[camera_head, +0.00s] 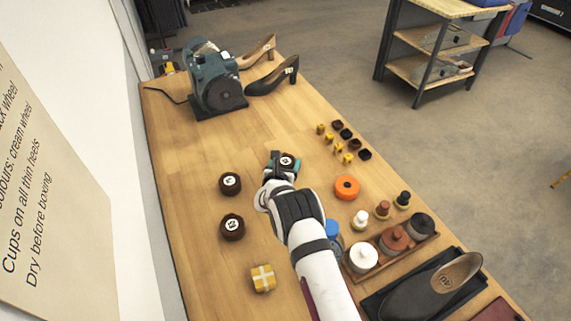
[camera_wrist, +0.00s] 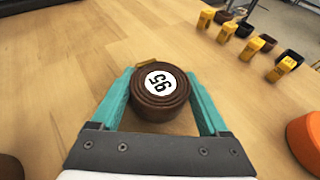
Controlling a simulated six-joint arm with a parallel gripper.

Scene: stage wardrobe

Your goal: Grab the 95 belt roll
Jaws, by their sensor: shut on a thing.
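The brown belt roll marked 95 (camera_wrist: 160,92) sits between the teal fingers of my gripper (camera_wrist: 160,95) in the wrist view, its label facing up. The fingers are shut on its two sides. In the head view the roll (camera_head: 287,161) shows at the end of my arm, with my gripper (camera_head: 283,165) around it over the middle of the wooden table (camera_head: 180,140). I cannot tell whether the roll touches the table or is slightly raised. Two other brown belt rolls (camera_head: 230,183) and (camera_head: 232,227) with white labels stand to the left; their numbers are hard to read.
An orange roll (camera_head: 347,187) stands right of my gripper. Several small yellow and dark pieces (camera_head: 338,140) stand beyond it. A yellow box (camera_head: 263,278), a tray of jars (camera_head: 376,262) and a shoe (camera_head: 430,290) are nearer. A green machine (camera_head: 215,82) stands at the far end.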

